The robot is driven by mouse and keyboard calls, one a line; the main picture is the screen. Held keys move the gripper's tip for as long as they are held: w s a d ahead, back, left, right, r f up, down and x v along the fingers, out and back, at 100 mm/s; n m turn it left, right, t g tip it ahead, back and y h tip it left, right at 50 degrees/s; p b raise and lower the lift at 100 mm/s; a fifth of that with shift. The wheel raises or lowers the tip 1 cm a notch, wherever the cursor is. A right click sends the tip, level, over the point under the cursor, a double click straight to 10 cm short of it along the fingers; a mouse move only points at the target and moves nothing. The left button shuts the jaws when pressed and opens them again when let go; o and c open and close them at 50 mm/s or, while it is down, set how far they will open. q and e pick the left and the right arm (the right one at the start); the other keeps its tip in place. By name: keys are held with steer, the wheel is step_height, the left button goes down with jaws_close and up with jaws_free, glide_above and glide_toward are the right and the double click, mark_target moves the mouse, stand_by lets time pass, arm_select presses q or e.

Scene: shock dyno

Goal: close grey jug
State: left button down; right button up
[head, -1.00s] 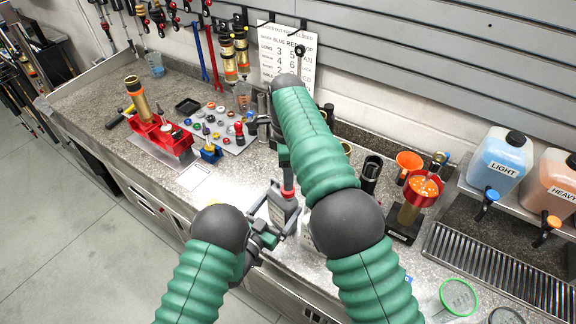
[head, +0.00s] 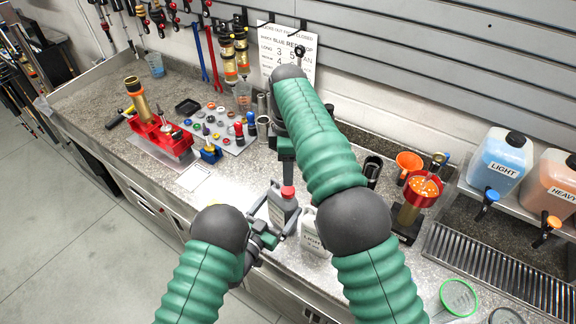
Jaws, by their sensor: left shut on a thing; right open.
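The grey jug (head: 283,206) stands upright near the front edge of the bench, with a red cap (head: 288,192) at its mouth. I cannot tell whether the cap is fully tight. My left gripper (head: 278,218) is shut on the jug's body from the front, one finger on each side. My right gripper (head: 287,178) points down just above the red cap. It is open and holds nothing that I can see; its fingertips are small and partly hidden by my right arm.
A white jug (head: 313,236) stands close on the right of the grey jug. A grey tray of small coloured parts (head: 226,139) and a red stand (head: 164,141) are at the left. The drip grate (head: 500,265) lies far right.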

mark_target(288, 189)
steer(key=shift+n, duration=1.1)
step_height(288, 189, down, 8)
